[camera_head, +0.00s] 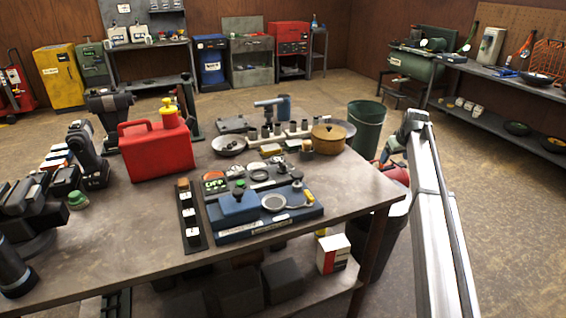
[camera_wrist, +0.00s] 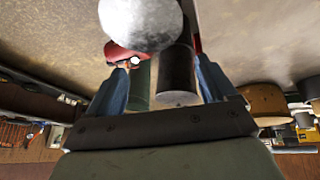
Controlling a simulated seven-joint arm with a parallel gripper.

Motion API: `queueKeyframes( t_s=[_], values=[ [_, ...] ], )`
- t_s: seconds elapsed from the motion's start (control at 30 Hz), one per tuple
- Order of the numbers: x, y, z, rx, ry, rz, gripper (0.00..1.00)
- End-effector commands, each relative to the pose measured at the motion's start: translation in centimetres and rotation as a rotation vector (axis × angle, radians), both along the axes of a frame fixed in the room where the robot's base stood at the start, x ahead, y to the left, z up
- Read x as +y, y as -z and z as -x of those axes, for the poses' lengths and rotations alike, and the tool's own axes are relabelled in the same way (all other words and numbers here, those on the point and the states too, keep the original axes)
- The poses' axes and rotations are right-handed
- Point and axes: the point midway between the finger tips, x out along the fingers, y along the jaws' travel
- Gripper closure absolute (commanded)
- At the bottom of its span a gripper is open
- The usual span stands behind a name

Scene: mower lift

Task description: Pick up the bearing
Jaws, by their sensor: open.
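A pale round ring-like part (camera_head: 273,202) lies on the blue tray (camera_head: 240,233) at the table's front; it may be the bearing, but I cannot tell for sure. My gripper (camera_head: 392,152) is off the table's right edge, well right of that tray, and mostly hidden by my arm in the head view. In the wrist view my gripper (camera_wrist: 163,82) has its two blue fingers wide apart. I see nothing clamped between them. A green shape, a dark cylinder (camera_wrist: 177,75) and a pale round surface show beyond or between them; their distance is unclear.
A red jerrycan (camera_head: 155,150) stands left of the trays. A brown pot (camera_head: 328,138) sits at the table's right end and also shows in the wrist view (camera_wrist: 265,104). A green bin (camera_head: 367,125) stands beyond the table. A narrow black rack (camera_head: 191,215) lies beside the blue tray.

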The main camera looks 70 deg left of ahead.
Motion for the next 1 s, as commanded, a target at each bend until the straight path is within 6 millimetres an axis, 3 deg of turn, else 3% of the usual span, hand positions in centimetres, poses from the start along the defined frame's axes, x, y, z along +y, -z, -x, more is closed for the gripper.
queueKeyframes(
  t_s=[0.03,0.3,0.5,0.6,0.7,0.8,1.0],
  values=[
    [3.4,-1.5,2.7,0.003,-0.055,0.022,0.16],
    [12.6,-5.3,18.0,0.040,-0.319,0.219,0.16],
    [17.1,-8.5,29.2,0.059,-0.497,0.354,0.16],
    [18.4,-9.9,33.5,0.064,-0.562,0.405,0.16],
    [19.1,-10.8,36.5,0.068,-0.607,0.443,0.16],
    [19.4,-11.3,38.2,0.071,-0.632,0.464,0.16],
    [19.4,-10.6,38.8,0.072,-0.642,0.474,0.16]
  ],
)
